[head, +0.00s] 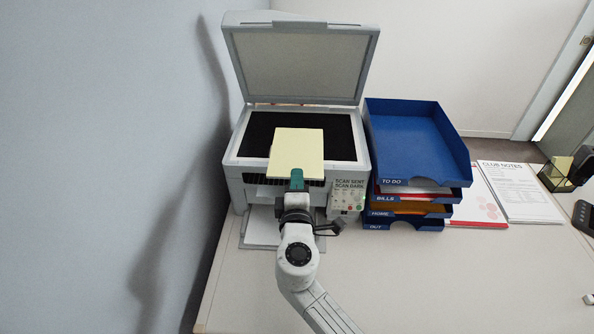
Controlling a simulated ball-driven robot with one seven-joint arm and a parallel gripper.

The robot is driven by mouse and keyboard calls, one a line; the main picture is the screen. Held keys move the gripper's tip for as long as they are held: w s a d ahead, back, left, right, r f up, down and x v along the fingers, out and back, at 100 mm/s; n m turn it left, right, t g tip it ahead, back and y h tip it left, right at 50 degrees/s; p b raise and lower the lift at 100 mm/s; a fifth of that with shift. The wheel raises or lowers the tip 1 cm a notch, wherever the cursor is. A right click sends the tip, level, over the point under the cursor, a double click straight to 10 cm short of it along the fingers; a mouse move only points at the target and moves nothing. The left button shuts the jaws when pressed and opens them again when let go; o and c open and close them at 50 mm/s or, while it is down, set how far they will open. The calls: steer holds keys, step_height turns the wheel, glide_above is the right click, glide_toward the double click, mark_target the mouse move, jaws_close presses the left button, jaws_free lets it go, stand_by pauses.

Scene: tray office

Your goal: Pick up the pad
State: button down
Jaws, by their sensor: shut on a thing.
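A pale yellow pad (297,153) is in the head view, in front of and partly over the dark glass of the scanner. My gripper (297,178) is at the pad's near edge and is shut on it. The pad extends away from my gripper toward the open scanner lid. Whether the pad touches the glass cannot be told from this view. My fingertips are partly hidden by the pad and the green gripper parts.
The printer-scanner (233,172) stands with its lid (300,62) raised. Stacked blue trays (415,140) stand close on its right. Printed papers (520,190) lie further right, near a dark holder (562,172). The front of the white desk (450,285) is clear. A wall is on the left.

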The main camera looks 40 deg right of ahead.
steer(key=s+a+r+p, duration=0.1)
steer(key=s+a+r, duration=0.2)
steer(key=s+a, duration=0.2)
steer(key=shift+s+a+p, duration=0.2)
steer(key=shift+s+p, duration=0.2)
steer(key=shift+s, duration=0.1)
steer(key=shift+a, duration=0.1)
